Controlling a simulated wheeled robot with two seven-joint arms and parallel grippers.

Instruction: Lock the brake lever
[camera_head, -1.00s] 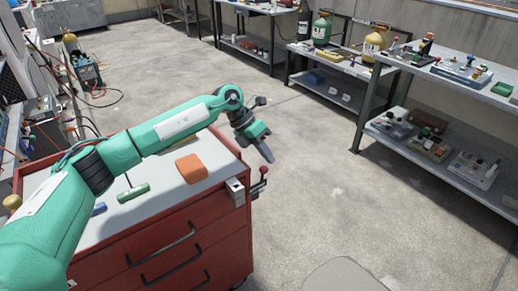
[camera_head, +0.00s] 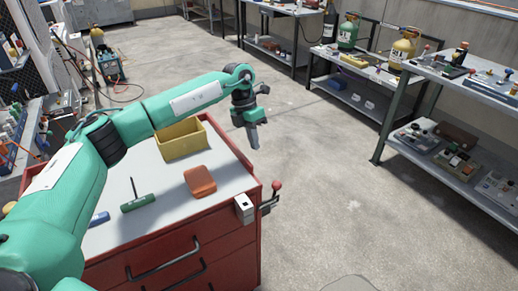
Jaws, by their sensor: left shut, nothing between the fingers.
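The brake lever (camera_head: 275,193) is a short dark handle with a red ball at its tip. It sticks up beside a pale metal bracket (camera_head: 244,207) at the right corner of the red tool cart (camera_head: 213,235). My left gripper (camera_head: 254,141) is shut and empty. In the picture it hangs above and left of the lever, by the cart's far right edge, apart from the lever. My right gripper is not in view.
On the cart top lie an orange block (camera_head: 200,181), a green-handled screwdriver (camera_head: 138,203) and a yellow bin (camera_head: 182,139). Workbenches (camera_head: 450,80) with gear stand at the right. The concrete floor (camera_head: 330,190) between is clear.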

